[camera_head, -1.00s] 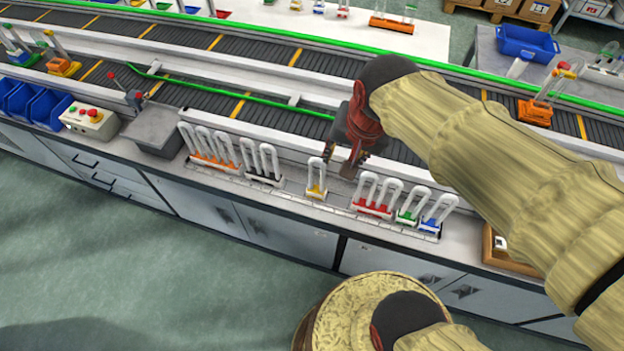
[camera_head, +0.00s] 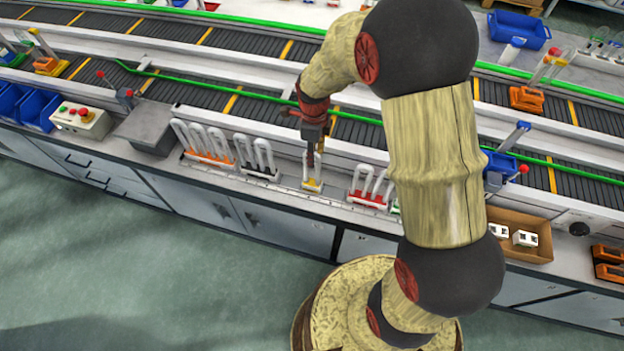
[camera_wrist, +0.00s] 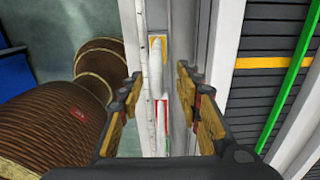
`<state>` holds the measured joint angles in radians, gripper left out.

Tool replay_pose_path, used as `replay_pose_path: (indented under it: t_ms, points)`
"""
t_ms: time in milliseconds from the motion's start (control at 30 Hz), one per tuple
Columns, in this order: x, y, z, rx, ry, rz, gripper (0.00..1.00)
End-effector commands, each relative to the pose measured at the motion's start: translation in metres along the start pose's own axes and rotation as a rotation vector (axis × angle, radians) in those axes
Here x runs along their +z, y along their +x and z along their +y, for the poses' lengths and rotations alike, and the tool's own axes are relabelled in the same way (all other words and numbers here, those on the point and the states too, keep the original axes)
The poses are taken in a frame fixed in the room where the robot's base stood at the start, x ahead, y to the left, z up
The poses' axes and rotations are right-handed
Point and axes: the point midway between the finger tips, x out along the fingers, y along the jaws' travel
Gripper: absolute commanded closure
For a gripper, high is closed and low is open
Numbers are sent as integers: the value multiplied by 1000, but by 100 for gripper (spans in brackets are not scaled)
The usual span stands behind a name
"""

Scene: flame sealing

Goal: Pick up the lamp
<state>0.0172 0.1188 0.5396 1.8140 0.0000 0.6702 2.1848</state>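The lamp with a yellow base (camera_head: 313,186) is a white U-shaped tube standing upright and alone on the counter's front strip, partly hidden by my gripper in the head view. My gripper (camera_head: 312,153) points down right at its upper part. In the wrist view my gripper (camera_wrist: 159,78) is open, its two padded fingers wide apart. The white tube and yellow base of the lamp (camera_wrist: 156,55) show in the gap between them, further off. I cannot tell whether the fingertips reach around the tube.
Orange-based (camera_head: 211,157) and black-based lamps (camera_head: 260,172) stand to the left, red-based lamps (camera_head: 368,200) to the right. My arm hides lamps beyond those. The conveyor (camera_head: 190,93) runs behind. A brown box (camera_head: 520,252) sits at the right. A control box (camera_head: 82,120) stands at the left.

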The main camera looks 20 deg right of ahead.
Motion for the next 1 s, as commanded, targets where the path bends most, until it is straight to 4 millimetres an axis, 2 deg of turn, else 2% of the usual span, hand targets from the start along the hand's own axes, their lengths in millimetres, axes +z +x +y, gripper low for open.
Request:
replay_pose_path:
  t_ms: [233,500,767,1000]
  points:
    - [1,21,2,1,-2,1,65]
    - [4,58,4,1,-2,0,65]
    - [4,61,4,-1,-3,-1,65]
    - [4,60,4,-1,-3,-1,79]
